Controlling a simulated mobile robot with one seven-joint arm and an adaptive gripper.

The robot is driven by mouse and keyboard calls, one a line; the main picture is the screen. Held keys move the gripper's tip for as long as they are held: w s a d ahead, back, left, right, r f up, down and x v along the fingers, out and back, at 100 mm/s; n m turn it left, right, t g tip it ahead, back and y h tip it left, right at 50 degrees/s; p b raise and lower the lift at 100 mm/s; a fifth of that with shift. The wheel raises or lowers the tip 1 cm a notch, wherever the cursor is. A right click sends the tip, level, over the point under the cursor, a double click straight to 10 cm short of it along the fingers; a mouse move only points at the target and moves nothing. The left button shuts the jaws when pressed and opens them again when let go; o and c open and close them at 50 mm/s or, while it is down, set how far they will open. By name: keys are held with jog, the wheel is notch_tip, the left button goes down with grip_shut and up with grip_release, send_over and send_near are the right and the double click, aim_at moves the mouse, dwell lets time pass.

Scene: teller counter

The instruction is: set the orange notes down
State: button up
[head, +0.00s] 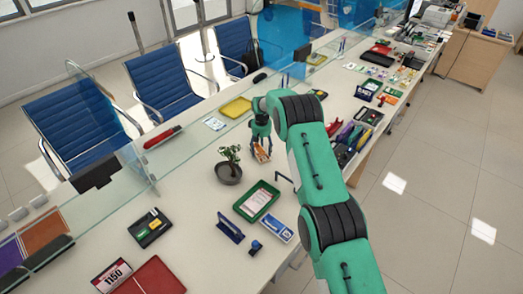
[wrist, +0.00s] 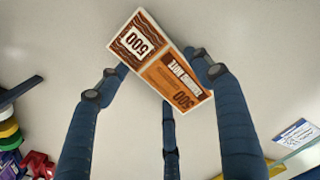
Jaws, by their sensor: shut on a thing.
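The orange notes (wrist: 182,80) are a small printed stack marked 500, with an orange and a brown-and-white part. My gripper (wrist: 160,75) is shut on them, with the dark blue fingers around their edges. In the head view the notes (head: 261,154) show as a small orange patch under my gripper (head: 262,146), over the white counter (head: 200,190). The fingers hide part of them there. I cannot tell whether the notes touch the counter.
A potted bonsai (head: 229,172) stands close by on the left. A green tray (head: 245,209) lies in front, and a yellow tray (head: 236,107) behind. A rack of coloured items (head: 349,140) is to the right. Glass screens (head: 110,180) line the counter's far side.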

aim_at(262, 151)
jog(key=shift+f, duration=0.2)
jog(key=o, duration=1.2)
jog(key=shift+c, duration=0.2)
jog(key=shift+r, duration=0.1)
notch_tip(262, 151, up, 12)
jog(key=p, duration=0.1)
jog(key=shift+r, duration=0.2)
